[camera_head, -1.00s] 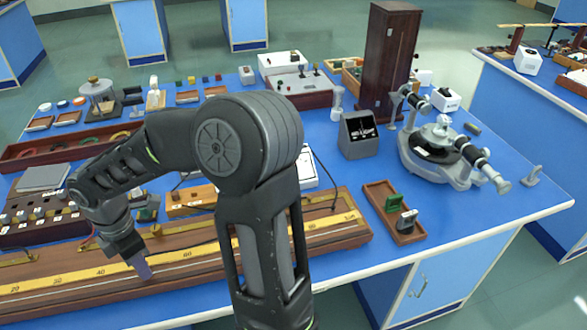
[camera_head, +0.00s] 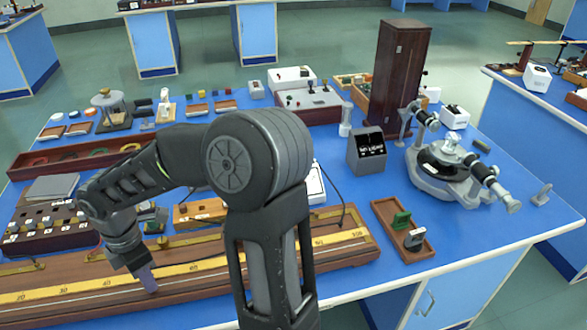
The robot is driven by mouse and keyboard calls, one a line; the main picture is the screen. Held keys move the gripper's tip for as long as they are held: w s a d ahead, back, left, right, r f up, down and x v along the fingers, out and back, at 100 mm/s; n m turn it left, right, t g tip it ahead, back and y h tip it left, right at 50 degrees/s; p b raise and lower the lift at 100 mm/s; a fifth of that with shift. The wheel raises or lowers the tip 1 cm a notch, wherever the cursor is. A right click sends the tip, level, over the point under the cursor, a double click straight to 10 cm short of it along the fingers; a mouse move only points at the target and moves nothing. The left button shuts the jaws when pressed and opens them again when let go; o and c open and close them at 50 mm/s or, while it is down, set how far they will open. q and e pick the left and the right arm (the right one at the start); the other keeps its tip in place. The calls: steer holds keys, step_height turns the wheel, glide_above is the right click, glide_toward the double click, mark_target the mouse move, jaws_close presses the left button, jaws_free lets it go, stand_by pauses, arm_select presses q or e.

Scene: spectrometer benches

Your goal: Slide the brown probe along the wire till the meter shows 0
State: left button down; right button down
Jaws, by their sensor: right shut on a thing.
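The metre-bridge board (camera_head: 345,252) is a long brown wooden base with a yellow scale and a wire, lying along the bench front. My right gripper (camera_head: 140,268) is over its left half, shut on the probe (camera_head: 148,280), which looks purplish here. The probe points down at the scale and wire, roughly between the 40 and 60 marks. Whether its tip touches the wire is unclear. A white box (camera_head: 316,186), perhaps the meter, is mostly hidden behind my right arm; no reading shows. My left gripper is not in view.
A dark box with several knobs (camera_head: 42,222) stands behind the board's left part. A small wooden tray (camera_head: 386,215) lies right of the board, near the bench edge. A spectrometer (camera_head: 450,172) and a lamp box (camera_head: 367,150) stand farther right.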

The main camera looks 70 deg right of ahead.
steer(key=shift+s+f, duration=0.2)
steer(key=shift+f, duration=0.05)
stand_by(0.3)
steer(key=c, duration=1.7)
jaws_free()
steer(key=o, duration=0.5)
steer(key=shift+w+r, duration=0.1)
steer(key=shift+w, duration=0.1)
steer(key=shift+r, duration=3.95)
steer(key=shift+f, duration=0.1)
